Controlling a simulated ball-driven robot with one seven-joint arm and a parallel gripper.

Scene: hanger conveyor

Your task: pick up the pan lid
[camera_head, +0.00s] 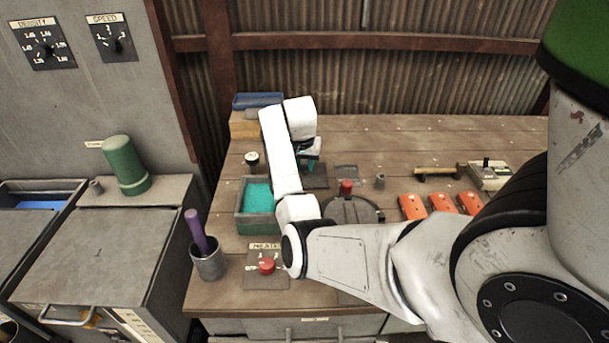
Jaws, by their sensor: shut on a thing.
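A dark round disc that looks like the pan lid (354,211) lies on the wooden table, just right of my forearm, which covers its left and front parts. A red knob (347,187) shows at its far edge; I cannot tell whether it belongs to the disc. My gripper (311,160) points down over the table, behind and left of the disc and apart from it. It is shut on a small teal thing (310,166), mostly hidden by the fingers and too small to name.
A green tray with teal contents (243,222) stands left of my arm. A metal cup with a purple handle (209,261) and a red button (267,265) are at the front left. Several orange items (412,207) lie to the right.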

